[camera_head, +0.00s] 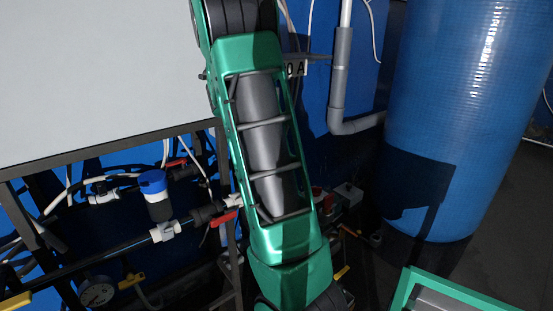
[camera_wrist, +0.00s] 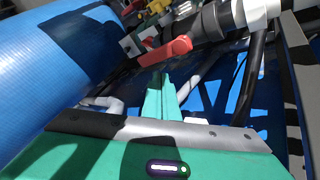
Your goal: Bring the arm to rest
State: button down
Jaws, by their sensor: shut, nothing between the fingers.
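My green arm (camera_head: 265,150) crosses the middle of the head view from the top edge to the bottom, in front of the pipework. My gripper's fingers are hidden in the head view. In the wrist view, my gripper (camera_wrist: 158,82) shows as green fingers close together, shut and empty. A red valve handle (camera_wrist: 166,50) on a black valve lies just beyond the fingertips in that picture. I cannot tell whether they touch. A red-handled valve (camera_head: 223,218) also shows left of my arm in the head view.
A large blue tank (camera_head: 465,110) stands at the right, with a grey pipe (camera_head: 340,80) beside it. A pale panel (camera_head: 100,70) fills the upper left. Below it are a blue-capped filter (camera_head: 155,190), a gauge (camera_head: 97,291) and black pipes. Dark floor shows at the right.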

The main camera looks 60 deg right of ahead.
jog(key=v, duration=0.6)
jog(key=shift+r, duration=0.15)
jog(key=shift+a, duration=0.15)
jog(key=s+a+f+n+y, duration=0.1)
jog(key=s+a+y, duration=0.1)
jog(key=s+a, duration=0.5)
jog(key=s+a+f+n+y, duration=0.1)
jog(key=s+a+f+y, duration=0.1)
jog(key=s+a, duration=0.5)
jog(key=s+a+f+n+t+y, duration=0.1)
jog(key=s+a, duration=0.6)
jog(key=a, duration=0.8)
jog(key=f+n+y, duration=0.1)
jog(key=y, duration=0.1)
jog(key=shift+a+y, duration=0.3)
jog(key=shift+a, duration=0.1)
